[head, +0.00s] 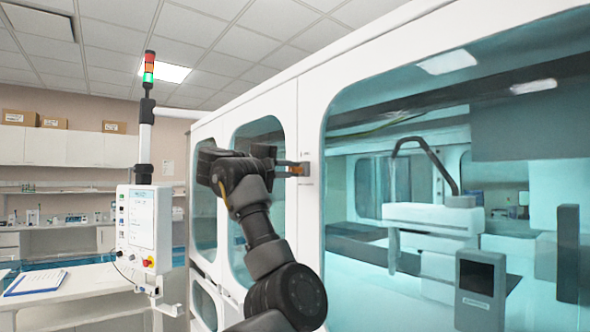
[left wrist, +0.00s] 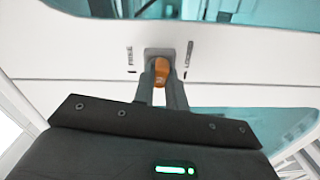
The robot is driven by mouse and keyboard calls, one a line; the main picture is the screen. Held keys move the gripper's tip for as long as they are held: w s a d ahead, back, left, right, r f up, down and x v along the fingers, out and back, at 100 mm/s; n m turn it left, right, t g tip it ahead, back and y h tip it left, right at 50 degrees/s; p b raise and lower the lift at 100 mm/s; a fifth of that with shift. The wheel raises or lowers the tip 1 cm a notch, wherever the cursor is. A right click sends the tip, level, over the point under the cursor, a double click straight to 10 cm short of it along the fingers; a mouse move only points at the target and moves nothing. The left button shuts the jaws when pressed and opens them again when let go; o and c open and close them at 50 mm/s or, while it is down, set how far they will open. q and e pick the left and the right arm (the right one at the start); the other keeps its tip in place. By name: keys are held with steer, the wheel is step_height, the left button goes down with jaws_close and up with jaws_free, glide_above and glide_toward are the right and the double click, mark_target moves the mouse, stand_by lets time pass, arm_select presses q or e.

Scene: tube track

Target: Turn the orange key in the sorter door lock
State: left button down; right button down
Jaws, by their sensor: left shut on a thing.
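The orange key (left wrist: 161,72) sits in the lock plate (left wrist: 160,53) on the white sorter door, between two printed marks that seem to read "FREE" on the left and "LOCKED" on the right. My left gripper (left wrist: 162,88) is shut on the key, one finger on each side of it. In the head view the left gripper (head: 290,169) reaches the door frame at the lock, and a bit of orange key (head: 296,170) shows between its fingers. The key's exact angle is hard to tell. My right gripper is not in view.
The white sorter (head: 311,110) with large teal windows fills the right side. A control panel (head: 143,225) on a post with a lit signal tower (head: 149,68) stands to the left. A white table with a clipboard (head: 36,282) is at the lower left.

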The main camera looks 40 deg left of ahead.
arm_select(q)
steer(key=shift+n, duration=0.7)
steer(key=c, duration=1.3)
jaws_free()
steer(key=shift+w+d, duration=0.1)
steer(key=shift+w, duration=0.05)
steer(key=shift+c, duration=0.2)
steer(key=shift+s+f+b, duration=0.1)
steer(key=shift+s+b, duration=0.2)
steer(key=shift+s, duration=0.05)
steer(key=b+v, duration=0.9)
steer(key=v, duration=0.1)
steer(key=shift+a+b, duration=0.2)
steer(key=shift+b, duration=0.15)
